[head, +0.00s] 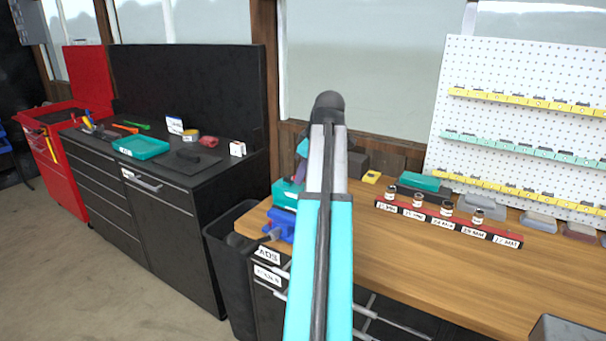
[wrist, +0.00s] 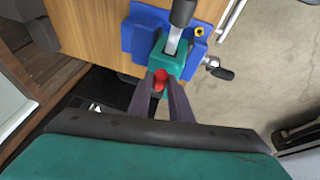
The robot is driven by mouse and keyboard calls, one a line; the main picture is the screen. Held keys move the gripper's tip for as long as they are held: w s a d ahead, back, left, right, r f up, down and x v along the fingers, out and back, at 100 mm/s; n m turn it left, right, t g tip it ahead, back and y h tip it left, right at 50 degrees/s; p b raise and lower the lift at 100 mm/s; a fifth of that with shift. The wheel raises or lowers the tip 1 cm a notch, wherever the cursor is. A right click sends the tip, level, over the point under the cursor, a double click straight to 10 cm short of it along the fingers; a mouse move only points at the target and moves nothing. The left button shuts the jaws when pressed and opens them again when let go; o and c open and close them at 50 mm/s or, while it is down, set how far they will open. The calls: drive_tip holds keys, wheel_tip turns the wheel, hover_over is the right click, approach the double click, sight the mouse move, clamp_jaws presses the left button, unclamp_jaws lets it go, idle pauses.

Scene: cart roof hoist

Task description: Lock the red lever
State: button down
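The red lever (wrist: 161,78) shows in the wrist view as a small red knob at the front of a teal and blue vise (wrist: 142,32). My gripper (wrist: 162,84) has its two dark fingers on either side of the red lever, with the knob between their tips. Whether the fingers press on it or only stand around it cannot be told. In the head view the blue part of the vise (head: 281,224) sits at the left front corner of the workbench.
The wooden workbench (head: 420,262) holds a red rack (head: 408,208) with several small jars. A black bin (head: 232,262) stands left of the bench, beside a black cabinet (head: 170,225). The floor (head: 90,270) at the left is clear.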

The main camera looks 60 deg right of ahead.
drive_tip(key=shift+s+a+f+t+b, duration=0.1)
drive_tip(key=shift+s+f+t+b, duration=0.15)
drive_tip(key=shift+f+t+b, duration=0.2)
drive_tip(key=shift+s+f+t+b, duration=0.1)
drive_tip(key=shift+t+b, duration=0.25)
drive_tip(key=shift+t, duration=0.2)
drive_tip(key=c, duration=1.6)
unclamp_jaws()
drive_tip(key=shift+b+v, duration=1.15)
drive_tip(key=shift+v, duration=5.8)
